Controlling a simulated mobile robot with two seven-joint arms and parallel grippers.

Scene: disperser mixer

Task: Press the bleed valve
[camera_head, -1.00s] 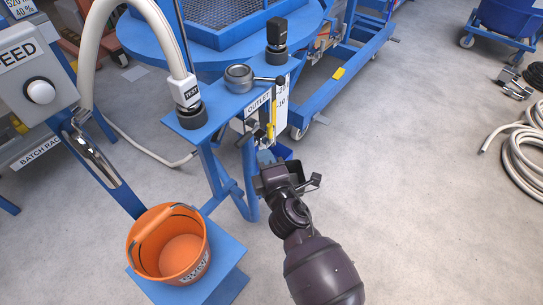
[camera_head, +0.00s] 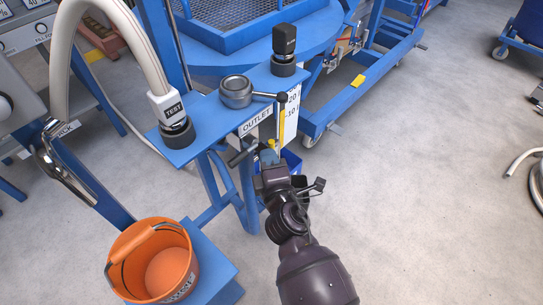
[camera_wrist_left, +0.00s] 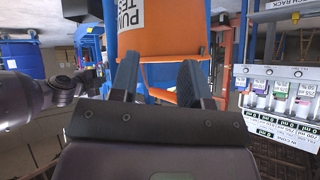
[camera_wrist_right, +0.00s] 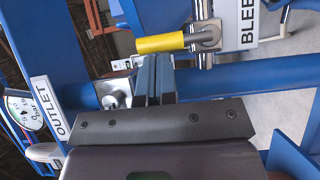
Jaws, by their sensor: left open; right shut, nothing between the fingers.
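In the right wrist view a yellow-sleeved lever (camera_wrist_right: 160,44) joins a metal valve body (camera_wrist_right: 205,37) beside a white label (camera_wrist_right: 240,18) whose visible letters read "BLEE". My right gripper (camera_wrist_right: 153,66) is shut and empty, its fingertips just below the yellow sleeve in the picture; I cannot tell whether they touch it. In the head view the right gripper (camera_head: 268,160) is below the OUTLET label (camera_head: 255,122) and largely hides the valve area. My left gripper (camera_wrist_left: 157,78) is open and empty in the left wrist view, with an orange bucket (camera_wrist_left: 165,40) beyond its fingers.
The orange bucket (camera_head: 125,245) stands at lower left.

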